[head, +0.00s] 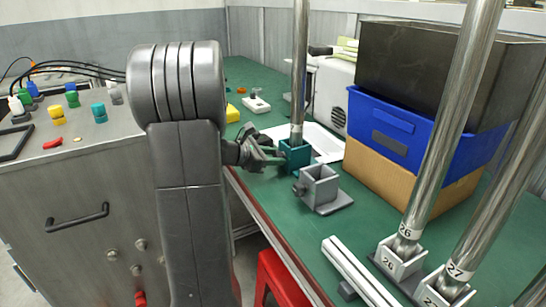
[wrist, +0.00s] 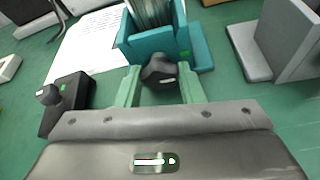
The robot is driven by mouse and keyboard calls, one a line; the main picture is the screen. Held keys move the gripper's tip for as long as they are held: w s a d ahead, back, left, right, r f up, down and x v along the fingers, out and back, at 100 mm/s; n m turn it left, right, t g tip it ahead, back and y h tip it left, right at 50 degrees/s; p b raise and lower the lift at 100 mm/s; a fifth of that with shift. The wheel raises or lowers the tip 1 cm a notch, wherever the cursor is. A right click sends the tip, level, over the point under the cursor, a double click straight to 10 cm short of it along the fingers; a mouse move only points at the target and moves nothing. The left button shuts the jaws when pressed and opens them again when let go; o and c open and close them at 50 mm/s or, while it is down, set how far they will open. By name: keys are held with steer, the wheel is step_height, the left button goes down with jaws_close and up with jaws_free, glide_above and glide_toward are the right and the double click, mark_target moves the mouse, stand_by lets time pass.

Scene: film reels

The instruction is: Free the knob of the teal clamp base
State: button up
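The teal clamp base (head: 295,157) stands on the green bench with a metal pole in its socket. It also shows at the top middle of the wrist view (wrist: 148,50). Its dark lobed knob (wrist: 160,73) faces my gripper. My gripper (head: 279,156) reaches in from the left in the head view. The finger contact itself is partly hidden.
An empty grey clamp base (head: 319,187) stands close to the right of the teal one. A white sheet (head: 305,138) lies behind. Blue and cardboard boxes (head: 390,175) stand at the right, and poles 26 and 27 stand in front. A black knobbed box (wrist: 70,100) is left of my fingers.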

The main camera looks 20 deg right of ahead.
steer(key=shift+r+p, duration=0.1)
steer(key=shift+p, duration=0.25)
steer(key=n+g+p, duration=0.1)
steer(key=n+p, duration=0.1)
steer(key=shift+w+r+p, duration=0.1)
steer(key=shift+r+p, duration=0.05)
steer(key=shift+p, duration=0.25)
steer(key=n+g+p, duration=0.2)
steer(key=n+p, duration=0.1)
steer(key=shift+w+h+p, duration=0.15)
steer(key=shift+h+p, duration=0.15)
steer(key=shift+h, duration=0.1)
steer(key=n+g+p, duration=0.2)
steer(key=n, duration=0.1)
steer(key=shift+w+f+h, duration=0.1)
steer(key=shift+f+h, duration=0.2)
steer(key=shift+h, duration=0.1)
steer(key=shift+f+n+g+h+p, duration=0.1)
steer(key=shift+n+g+h+p, duration=0.55)
steer(key=shift+n, duration=0.85)
steer(key=o, duration=1)
steer(key=shift+a, duration=0.1)
